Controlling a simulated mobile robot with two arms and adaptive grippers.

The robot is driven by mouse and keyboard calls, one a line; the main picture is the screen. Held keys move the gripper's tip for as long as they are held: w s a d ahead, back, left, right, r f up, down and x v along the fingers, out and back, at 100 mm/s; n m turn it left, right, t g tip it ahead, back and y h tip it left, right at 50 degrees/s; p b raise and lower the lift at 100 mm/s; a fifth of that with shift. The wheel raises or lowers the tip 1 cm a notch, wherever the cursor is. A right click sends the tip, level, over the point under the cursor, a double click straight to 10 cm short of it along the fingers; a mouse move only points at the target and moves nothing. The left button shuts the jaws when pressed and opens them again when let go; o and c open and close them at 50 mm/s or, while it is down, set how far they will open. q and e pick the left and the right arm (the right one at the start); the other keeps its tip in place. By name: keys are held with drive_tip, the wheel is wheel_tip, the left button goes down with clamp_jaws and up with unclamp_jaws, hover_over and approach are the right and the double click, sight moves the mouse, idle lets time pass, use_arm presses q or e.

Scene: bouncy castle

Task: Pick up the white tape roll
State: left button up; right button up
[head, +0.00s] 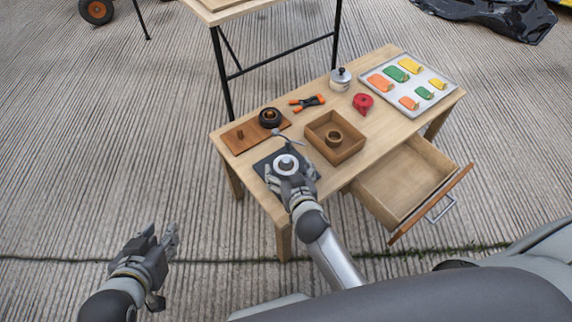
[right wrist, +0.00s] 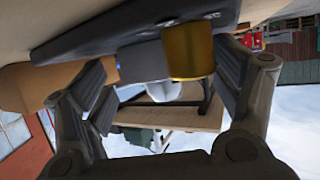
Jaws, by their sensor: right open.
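A white ring with a grey centre (head: 287,162), which looks like the white tape roll, shows above the dark mat (head: 263,167) at the near left of the wooden table. My right gripper (head: 291,172) is open, with its fingers around the ring's sides; whether they touch it I cannot tell. In the right wrist view a white rounded thing (right wrist: 163,92) shows between the open fingers, partly hidden by a grey block (right wrist: 143,62) and a gold block (right wrist: 190,57). My left gripper (head: 162,236) is open and empty, off the table at the lower left.
A wooden box (head: 347,153) with a brown ring inside stands close right. A brown board (head: 247,143), black roll (head: 270,117), orange clamp (head: 307,102), red tape (head: 362,103), kettle-like pot (head: 340,79) and metal tray (head: 437,84) lie beyond. The drawer (head: 400,182) is open.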

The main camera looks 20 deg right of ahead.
drive_tip(key=c, duration=1.1)
drive_tip(key=shift+r, duration=0.15)
